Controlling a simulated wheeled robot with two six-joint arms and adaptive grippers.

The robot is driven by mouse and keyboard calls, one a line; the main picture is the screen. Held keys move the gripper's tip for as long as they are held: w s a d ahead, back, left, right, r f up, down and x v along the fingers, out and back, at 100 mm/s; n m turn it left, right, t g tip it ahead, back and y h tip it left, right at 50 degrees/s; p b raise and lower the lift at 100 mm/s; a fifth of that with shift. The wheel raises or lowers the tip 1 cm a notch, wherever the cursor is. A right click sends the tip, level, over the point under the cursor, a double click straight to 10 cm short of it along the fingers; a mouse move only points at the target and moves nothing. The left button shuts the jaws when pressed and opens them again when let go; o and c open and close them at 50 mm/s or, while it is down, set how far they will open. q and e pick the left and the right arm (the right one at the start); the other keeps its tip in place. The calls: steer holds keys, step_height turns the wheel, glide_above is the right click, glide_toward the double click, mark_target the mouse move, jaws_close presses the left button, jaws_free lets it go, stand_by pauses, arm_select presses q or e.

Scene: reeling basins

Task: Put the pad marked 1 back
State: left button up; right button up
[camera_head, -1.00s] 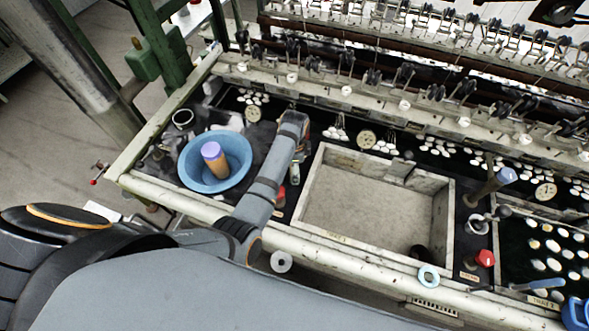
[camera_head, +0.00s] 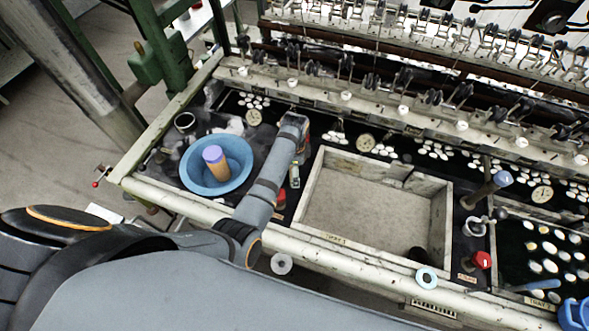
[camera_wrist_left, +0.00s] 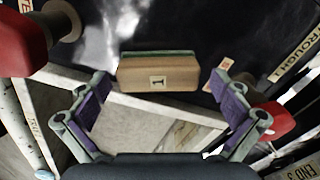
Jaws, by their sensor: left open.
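The pad marked 1 (camera_wrist_left: 158,73) is a brown block with a green strip along its top edge and a pale label reading 1. In the left wrist view it lies at the upper middle, on or over a dark surface. My left gripper (camera_wrist_left: 160,84) is open, its purple-padded fingers on either side of the pad's near edge with gaps; I cannot tell its height above it. In the head view my left arm (camera_head: 265,188) reaches over the bench between the blue basin and the trough, and its fingers are hidden. My right gripper is not in view.
A blue basin (camera_head: 188,178) holding an orange and purple cylinder (camera_head: 214,160) stands left of my arm. A pale-walled trough (camera_head: 310,188) lies to the right. Red knobs (camera_wrist_left: 25,40) flank the gripper in the wrist view. The reeling frame runs along the back.

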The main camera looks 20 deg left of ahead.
arm_select(q)
step_height(320, 180, up, 9)
steer(key=p, duration=0.9)
steer(key=shift+r, duration=0.15)
steer(key=shift+r+b, duration=0.65)
steer(key=shift+r, duration=0.25)
